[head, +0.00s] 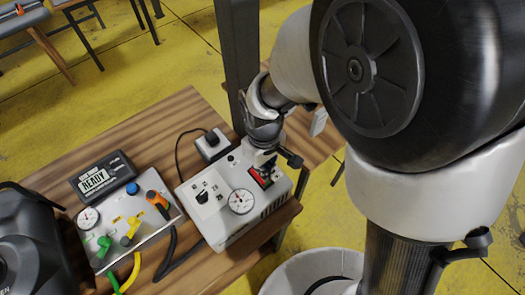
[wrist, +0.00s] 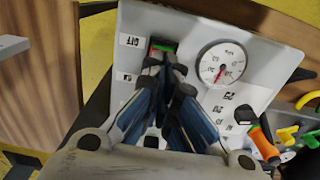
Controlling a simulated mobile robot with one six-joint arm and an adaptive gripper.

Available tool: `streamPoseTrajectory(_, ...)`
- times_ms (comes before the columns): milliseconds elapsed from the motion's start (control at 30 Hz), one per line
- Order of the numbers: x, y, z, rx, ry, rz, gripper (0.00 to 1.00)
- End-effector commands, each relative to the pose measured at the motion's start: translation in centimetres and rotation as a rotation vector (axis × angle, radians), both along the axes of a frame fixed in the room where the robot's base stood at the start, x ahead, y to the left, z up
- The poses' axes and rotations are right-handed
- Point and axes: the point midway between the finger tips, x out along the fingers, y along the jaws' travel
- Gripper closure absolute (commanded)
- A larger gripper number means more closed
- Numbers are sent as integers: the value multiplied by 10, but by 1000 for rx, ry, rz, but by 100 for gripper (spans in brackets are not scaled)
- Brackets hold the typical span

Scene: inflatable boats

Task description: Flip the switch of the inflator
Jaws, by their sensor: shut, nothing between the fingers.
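The inflator is a white box (head: 222,222) with a round gauge (head: 241,201) on its top, standing on a wooden table. Its switch (head: 264,177) shows red in the head view, near the box's far right corner. In the wrist view the switch (wrist: 162,46) shows red and green in a dark frame, beside an "OFF" label (wrist: 132,40). My gripper (head: 263,163) points down over the switch. In the wrist view my gripper (wrist: 164,63) is shut and empty, its tips at the switch's edge and hiding part of it. I cannot tell whether they touch.
A panel (head: 130,232) with a "READY" display (head: 101,178) and coloured levers stands left of the inflator, with hoses in front. A plug in a socket box (head: 211,146) sits behind it. A dark post (head: 238,60) rises close to my arm.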

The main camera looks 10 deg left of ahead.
Motion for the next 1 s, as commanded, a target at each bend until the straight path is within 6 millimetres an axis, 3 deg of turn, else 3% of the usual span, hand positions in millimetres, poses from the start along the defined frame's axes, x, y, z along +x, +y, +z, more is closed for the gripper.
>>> streamPoseTrajectory(1000, 0, 0, -13, 0, 0, 0, 100)
